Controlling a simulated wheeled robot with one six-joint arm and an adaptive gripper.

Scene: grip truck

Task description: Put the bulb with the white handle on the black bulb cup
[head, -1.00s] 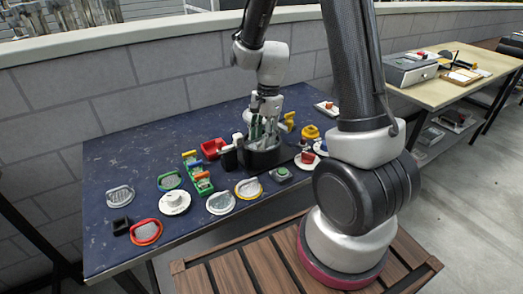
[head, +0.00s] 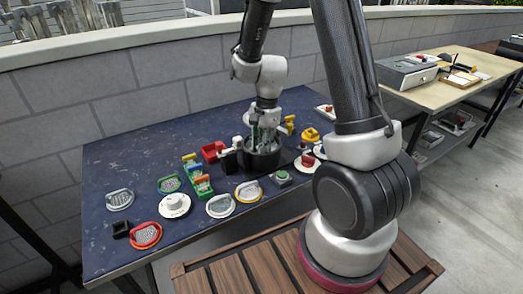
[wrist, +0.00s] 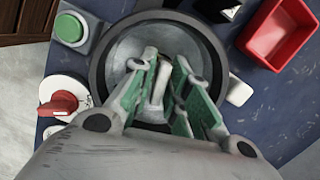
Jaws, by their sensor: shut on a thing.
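A round black cup (head: 263,163) stands on the dark blue table, with my gripper (head: 264,137) directly above its mouth. In the wrist view the cup's dark rim (wrist: 97,62) surrounds a grey inside. My gripper (wrist: 160,72) has its green-padded fingers down in the mouth, closed around a slim white handle (wrist: 158,86). What is below the handle is hidden by the fingers, so I cannot tell whether the bulb touches the cup's bottom. A smaller black square cup (head: 121,228) sits at the table's front left.
A red bin (head: 212,150) and a dark block with a white top (head: 229,160) stand left of the round cup. A green button (wrist: 69,28) and red knob (wrist: 64,102) lie close by. Several oval plates fill the front; the table's back left is clear.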

